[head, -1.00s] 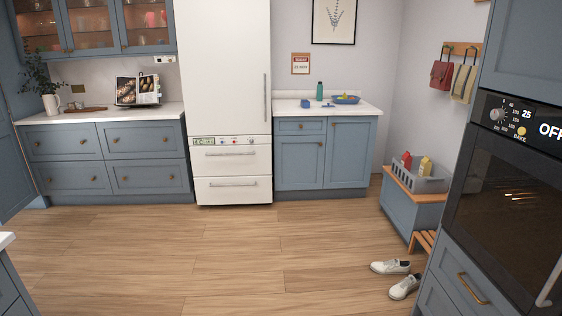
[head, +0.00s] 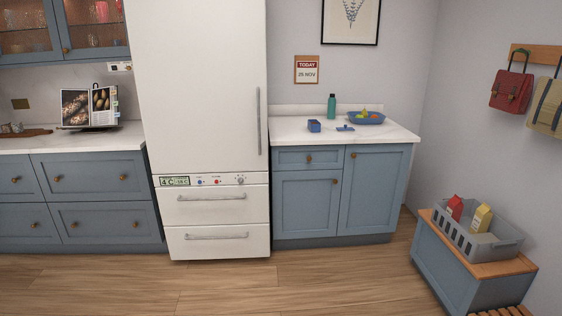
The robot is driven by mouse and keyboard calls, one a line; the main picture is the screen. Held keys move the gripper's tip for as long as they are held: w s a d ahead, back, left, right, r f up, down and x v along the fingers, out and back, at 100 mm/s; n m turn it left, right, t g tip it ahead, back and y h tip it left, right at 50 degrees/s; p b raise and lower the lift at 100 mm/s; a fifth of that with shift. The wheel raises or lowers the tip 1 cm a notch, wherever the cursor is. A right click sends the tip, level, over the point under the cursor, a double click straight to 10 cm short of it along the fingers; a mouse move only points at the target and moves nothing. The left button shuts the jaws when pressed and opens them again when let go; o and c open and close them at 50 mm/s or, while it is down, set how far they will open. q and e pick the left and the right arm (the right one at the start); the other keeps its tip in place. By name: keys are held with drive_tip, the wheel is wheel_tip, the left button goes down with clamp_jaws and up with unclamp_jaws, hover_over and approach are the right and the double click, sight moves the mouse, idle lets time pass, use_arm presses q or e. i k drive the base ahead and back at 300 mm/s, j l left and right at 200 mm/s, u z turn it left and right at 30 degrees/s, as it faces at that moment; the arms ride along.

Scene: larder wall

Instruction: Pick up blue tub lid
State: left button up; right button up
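A small blue lid (head: 345,128) lies flat on the white counter (head: 290,134) to the right of the fridge. A small blue tub (head: 314,126) stands just left of it, apart from it. Whether the tub is empty is too small to tell. Neither of my grippers shows in the head view.
A green bottle (head: 331,106) and a blue bowl of fruit (head: 366,118) stand behind the lid. The tall white fridge (head: 204,90) is at the left. A grey crate with cartons (head: 478,244) sits on a low bench (head: 436,268) at the right. The floor (head: 330,279) ahead is clear.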

sight(345, 129)
drive_tip(key=i+z, duration=0.1)
drive_tip(key=i, duration=0.45)
drive_tip(key=i+j+z, duration=0.1)
drive_tip(key=i, duration=0.4)
drive_tip(key=i+j+z, duration=0.1)
drive_tip(key=i, duration=0.45)
drive_tip(key=i+j+z, duration=0.1)
drive_tip(key=i, duration=0.4)
drive_tip(key=j, duration=0.1)
